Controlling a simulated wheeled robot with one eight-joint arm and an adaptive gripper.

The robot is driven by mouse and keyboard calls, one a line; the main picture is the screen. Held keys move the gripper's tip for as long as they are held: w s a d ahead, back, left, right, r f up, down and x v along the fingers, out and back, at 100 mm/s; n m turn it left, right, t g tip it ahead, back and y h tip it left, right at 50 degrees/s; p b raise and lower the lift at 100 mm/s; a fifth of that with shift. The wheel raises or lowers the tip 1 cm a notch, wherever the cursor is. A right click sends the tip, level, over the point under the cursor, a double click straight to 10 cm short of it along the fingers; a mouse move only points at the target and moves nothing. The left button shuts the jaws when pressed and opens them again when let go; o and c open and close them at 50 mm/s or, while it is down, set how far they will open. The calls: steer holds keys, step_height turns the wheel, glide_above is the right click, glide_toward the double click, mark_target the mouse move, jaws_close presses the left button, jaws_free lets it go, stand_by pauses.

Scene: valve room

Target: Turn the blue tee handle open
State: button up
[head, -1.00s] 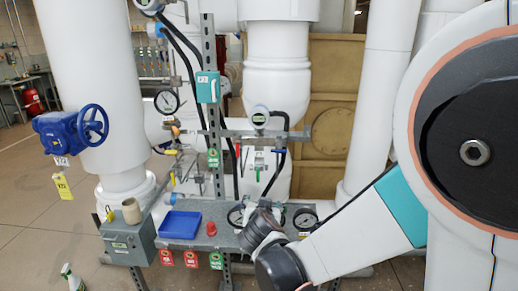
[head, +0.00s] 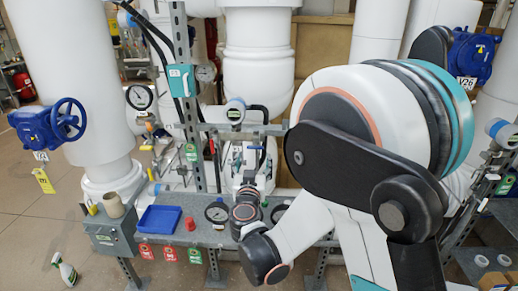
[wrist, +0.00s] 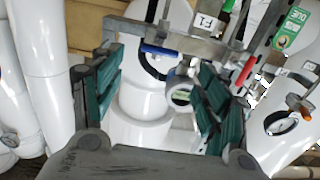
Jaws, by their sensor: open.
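A blue handle (wrist: 159,50) sits on a grey pipe in the wrist view, and a small blue bar (head: 255,147) shows on the pipe rack in the head view. In the wrist view the handle lies crosswise beyond my gripper (wrist: 158,68), between the lines of its two teal-padded fingers. The fingers are wide apart with nothing between them. The handle looks apart from the fingers. In the head view my arm's dark wrist is below the blue bar, and the gripper's fingers are hard to make out.
The bench holds a blue tray (head: 159,219), a red knob (head: 191,224) and a gauge (head: 217,212). A blue handwheel valve (head: 48,125) is at left.

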mark_target(255, 149)
steer(key=w+b, duration=0.1)
steer(key=w, duration=0.9)
steer(key=shift+d+b, duration=0.15)
steer(key=shift+b, duration=0.25)
steer(key=c, duration=1.1)
